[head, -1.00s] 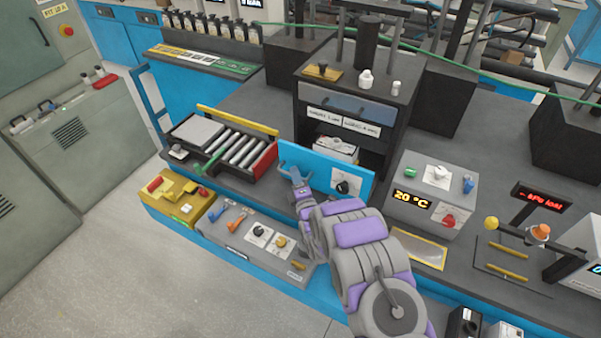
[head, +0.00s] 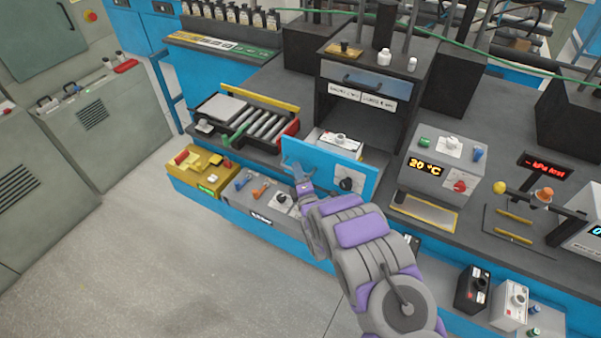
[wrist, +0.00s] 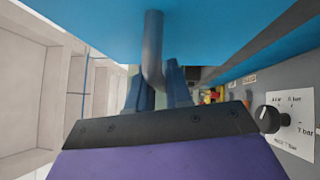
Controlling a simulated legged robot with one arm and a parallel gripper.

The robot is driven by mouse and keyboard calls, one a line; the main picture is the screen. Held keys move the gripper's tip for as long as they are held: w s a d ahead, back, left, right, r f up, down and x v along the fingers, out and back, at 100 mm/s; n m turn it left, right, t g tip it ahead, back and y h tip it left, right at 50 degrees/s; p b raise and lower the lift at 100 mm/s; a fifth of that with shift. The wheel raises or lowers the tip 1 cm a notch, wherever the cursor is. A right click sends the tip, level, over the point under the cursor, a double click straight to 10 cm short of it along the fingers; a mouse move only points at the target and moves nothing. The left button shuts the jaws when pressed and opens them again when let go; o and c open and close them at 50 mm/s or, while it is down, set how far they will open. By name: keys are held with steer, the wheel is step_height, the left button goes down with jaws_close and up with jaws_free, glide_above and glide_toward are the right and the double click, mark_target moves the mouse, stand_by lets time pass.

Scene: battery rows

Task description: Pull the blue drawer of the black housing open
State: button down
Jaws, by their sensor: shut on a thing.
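The black housing (head: 402,110) stands on the bench in the head view. Its blue drawer (head: 328,162) stands out in front of the housing's lower opening, with a gap behind the front panel. My gripper (head: 303,187) is at the left end of the drawer front. In the wrist view, my gripper's blue fingers (wrist: 157,88) are shut around the grey-blue handle bar (wrist: 153,45), which comes down from the blue panel (wrist: 215,25). The handle's far part is hidden by the fingers.
A white box (head: 338,143) shows behind the drawer front. A roller tray (head: 262,125) is to the left, and a grey 20 °C unit (head: 440,170) to the right. A grey panel with knobs (head: 262,200) lies below left. Clear floor (head: 190,260) is in front.

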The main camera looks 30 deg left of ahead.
steer(key=shift+s+a+r, duration=0.15)
steer(key=shift+s+a, duration=0.2)
steer(key=shift+a, duration=0.1)
steer(key=c, duration=1.4)
jaws_free()
steer(key=shift+o, duration=1.2)
steer(key=shift+a+f, duration=0.3)
steer(key=shift+a, duration=0.1)
steer(key=shift+w+a+f, duration=0.1)
steer(key=shift+f, duration=0.05)
steer(key=shift+w+d, duration=0.1)
steer(key=shift+d, duration=0.35)
steer(key=b+v, duration=0.8)
steer(key=v, duration=0.8)
steer(key=shift+s+f, duration=0.15)
steer(key=shift+s, duration=0.3)
